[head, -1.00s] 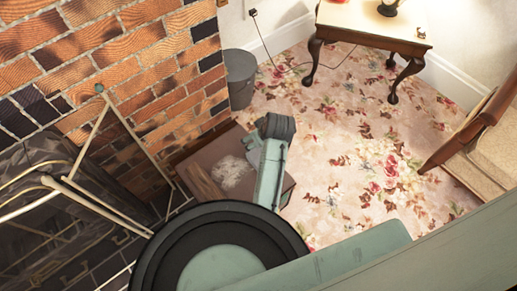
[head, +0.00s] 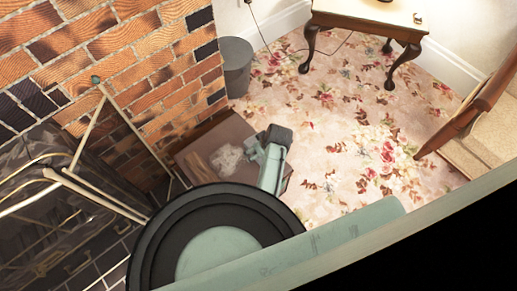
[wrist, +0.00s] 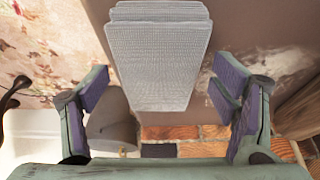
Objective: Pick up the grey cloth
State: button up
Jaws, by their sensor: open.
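The grey cloth (wrist: 160,60) shows in the wrist view as a light grey, ribbed, folded stack at the top middle. It lies on a brown surface. My gripper (wrist: 160,90) is open, with one finger on each side of the cloth's near end in the picture. A gap shows between the cloth and each finger, and nothing is held. In the head view my gripper (head: 254,150) is over the brown slab beside the brick wall. I cannot make out the cloth there; my arm seems to cover it.
The brown slab (head: 210,135) bears a whitish patch and a wood-coloured piece. A brick fireplace with a metal-framed screen (head: 95,195) stands on the left. A grey bin (head: 237,68), a small table (head: 365,17) and a chair (head: 480,115) stand around open floral carpet (head: 330,130).

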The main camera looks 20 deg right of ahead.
jog(key=shift+w+f, duration=0.1)
jog(key=shift+f, duration=0.2)
jog(key=shift+c, duration=0.4)
jog(key=c, duration=1.1)
jog(key=shift+r, duration=0.1)
jog(key=shift+c, duration=0.2)
